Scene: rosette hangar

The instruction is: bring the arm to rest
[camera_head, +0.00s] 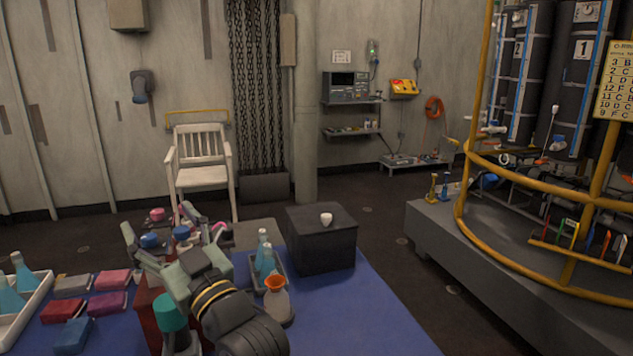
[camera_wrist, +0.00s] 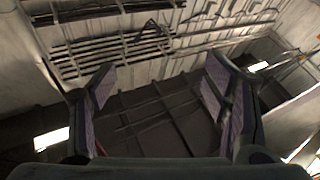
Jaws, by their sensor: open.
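My gripper (camera_head: 157,222) is at the lower left in the head view, over the blue-covered table (camera_head: 370,315). Its pale green fingers are spread and point up and away from me. In the wrist view my gripper (camera_wrist: 155,82) shows two purple-padded fingers wide apart with nothing between them. Beyond them are only dark panels, beams and pale wall. My arm hides part of the table and some items behind it.
Close to my arm stand a flask with an orange funnel (camera_head: 276,299), pale blue bottles (camera_head: 265,261) and a dark box (camera_head: 320,239) with a white piece on top. Colored packs (camera_head: 72,336) and a white tray (camera_head: 40,292) lie left. The table's right front is clear.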

